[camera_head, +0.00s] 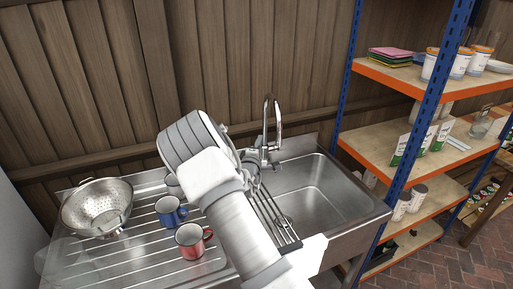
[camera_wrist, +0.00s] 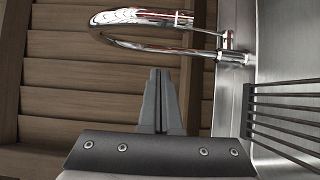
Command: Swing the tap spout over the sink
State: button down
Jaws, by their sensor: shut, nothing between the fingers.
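The chrome tap (camera_head: 278,118) stands at the back rim of the steel sink, and its tall spout curves over in an arch. In the wrist view the spout (camera_wrist: 140,47) is a big chrome loop across the top, joined to the tap body at the right. The sink basin (camera_head: 325,195) is empty, to the right of my arm. My gripper (camera_wrist: 158,72) is shut and empty, its fingertips just below the spout in that picture; I see no clear contact. In the head view my arm mostly hides the gripper, close to the tap's left side.
A blue mug (camera_head: 170,211), a red mug (camera_head: 190,240) and a colander (camera_head: 97,205) stand on the ribbed drainer at left. A dark slatted rack (camera_head: 272,215) lies between drainer and basin. A shelf unit (camera_head: 400,125) stands at right. A wooden fence is close behind.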

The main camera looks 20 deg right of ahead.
aim_at(280, 140)
jog(key=shift+s+d+p, duration=0.1)
jog(key=shift+s+d, duration=0.15)
jog(key=shift+d, duration=0.35)
jog(key=shift+s+d+p, duration=0.15)
jog(key=shift+s+d, duration=0.1)
jog(key=shift+d, duration=0.35)
jog(key=shift+s+d+p, duration=0.1)
jog(key=shift+s+d, duration=0.15)
jog(key=shift+d, duration=0.35)
jog(key=d+b, duration=0.2)
jog(key=b, duration=0.1)
jog(key=shift+s+d+f+b, duration=0.2)
jog(key=shift+s+d+b, duration=0.1)
jog(key=shift+d, duration=0.1)
jog(key=shift+d+r, duration=0.15)
jog(key=shift+d, duration=0.1)
